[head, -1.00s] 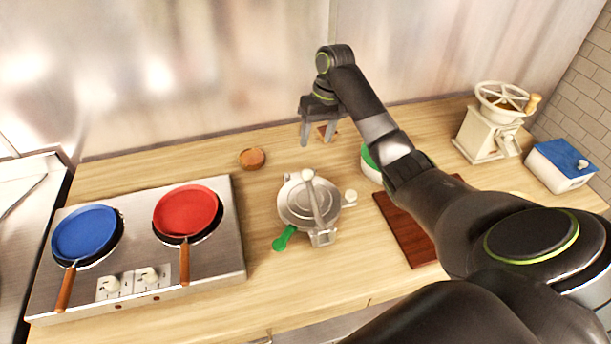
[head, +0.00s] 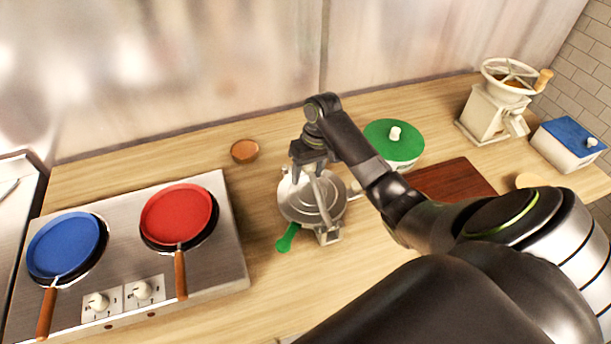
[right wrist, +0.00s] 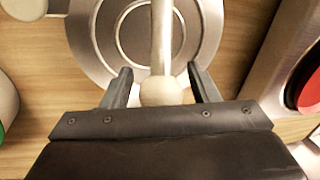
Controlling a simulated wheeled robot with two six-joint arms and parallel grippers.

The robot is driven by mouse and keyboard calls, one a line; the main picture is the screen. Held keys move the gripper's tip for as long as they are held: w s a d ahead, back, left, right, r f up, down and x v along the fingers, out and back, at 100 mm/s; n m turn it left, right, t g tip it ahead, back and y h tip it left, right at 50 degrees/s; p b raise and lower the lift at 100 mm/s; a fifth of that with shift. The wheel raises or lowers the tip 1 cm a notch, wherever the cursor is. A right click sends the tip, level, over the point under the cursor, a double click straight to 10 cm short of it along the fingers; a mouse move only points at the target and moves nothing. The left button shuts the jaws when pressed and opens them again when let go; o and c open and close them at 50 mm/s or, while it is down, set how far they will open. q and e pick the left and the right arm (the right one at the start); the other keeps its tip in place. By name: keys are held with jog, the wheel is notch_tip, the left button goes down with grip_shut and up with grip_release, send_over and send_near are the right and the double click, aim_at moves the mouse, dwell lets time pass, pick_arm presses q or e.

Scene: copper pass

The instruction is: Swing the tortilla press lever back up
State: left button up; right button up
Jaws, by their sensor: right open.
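The silver tortilla press (head: 297,207) stands on the wooden counter, and its round plate also shows in the right wrist view (right wrist: 108,38). Its lever (head: 327,204) lies across the top of the plate. In the right wrist view the lever (right wrist: 160,35) ends in a pale round knob (right wrist: 163,91). My right gripper (head: 309,172) is over the far side of the press, pointing down. Its fingers (right wrist: 162,84) are open, one on each side of the knob, with visible gaps. My left gripper is not in view.
A steel stove (head: 215,272) with a blue pan (head: 64,245) and a red pan (head: 176,214) is left of the press. A small brown bowl (head: 244,151) sits behind. A green-lidded container (head: 394,141), a dark red board (head: 455,178), and a grinder (head: 489,115) are to the right.

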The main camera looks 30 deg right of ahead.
jog(key=shift+w+a+f, duration=0.1)
jog(key=shift+f, duration=0.1)
jog(key=shift+c, duration=0.3)
grip_shut()
jog(key=shift+w+r, duration=0.1)
